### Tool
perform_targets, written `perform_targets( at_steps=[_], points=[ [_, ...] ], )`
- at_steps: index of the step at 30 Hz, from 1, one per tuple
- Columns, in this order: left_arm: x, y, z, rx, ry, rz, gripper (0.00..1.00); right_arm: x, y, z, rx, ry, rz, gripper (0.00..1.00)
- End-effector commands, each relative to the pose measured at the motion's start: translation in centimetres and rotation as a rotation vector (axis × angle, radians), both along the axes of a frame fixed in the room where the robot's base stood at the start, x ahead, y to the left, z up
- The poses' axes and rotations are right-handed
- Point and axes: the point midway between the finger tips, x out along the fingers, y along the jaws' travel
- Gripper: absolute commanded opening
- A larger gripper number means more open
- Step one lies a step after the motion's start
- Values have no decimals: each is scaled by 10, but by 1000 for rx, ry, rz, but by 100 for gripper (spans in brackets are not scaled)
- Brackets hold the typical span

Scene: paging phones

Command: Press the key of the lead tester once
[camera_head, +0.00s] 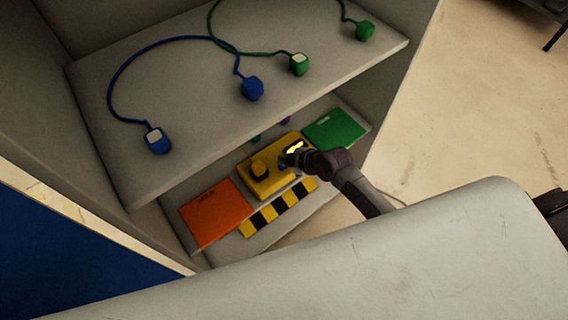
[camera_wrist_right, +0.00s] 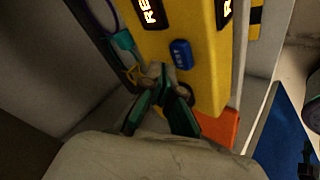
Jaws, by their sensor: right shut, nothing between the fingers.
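In the right wrist view the tester (camera_wrist_right: 202,72) fills the upper middle, with a blue key (camera_wrist_right: 181,54) bearing small lettering. My right gripper (camera_head: 286,160) is over the tester. In the wrist view the right gripper (camera_wrist_right: 163,74) is shut and empty, its tips just below and left of the key, apart from it in the picture. Whether the tips touch the box I cannot tell. My left gripper is out of view.
A blue lead (camera_head: 158,140) and a green lead (camera_head: 299,64) lie on the upper shelf (camera_head: 200,100), which overhangs the tester. An orange panel (camera_head: 216,212) and a green panel (camera_head: 335,130) flank the tester. A black-and-yellow striped strip (camera_head: 278,208) runs along its front.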

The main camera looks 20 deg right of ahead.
Motion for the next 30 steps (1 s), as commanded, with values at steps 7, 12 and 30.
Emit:
perform_targets(
  at_steps=[7,12,30],
  points=[
    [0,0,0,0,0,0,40,0,0,0,0,0,0,0],
    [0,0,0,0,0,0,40,0,0,0,0,0,0,0],
    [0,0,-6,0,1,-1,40,0,0,-9,-1,0,-1,0]
  ],
)
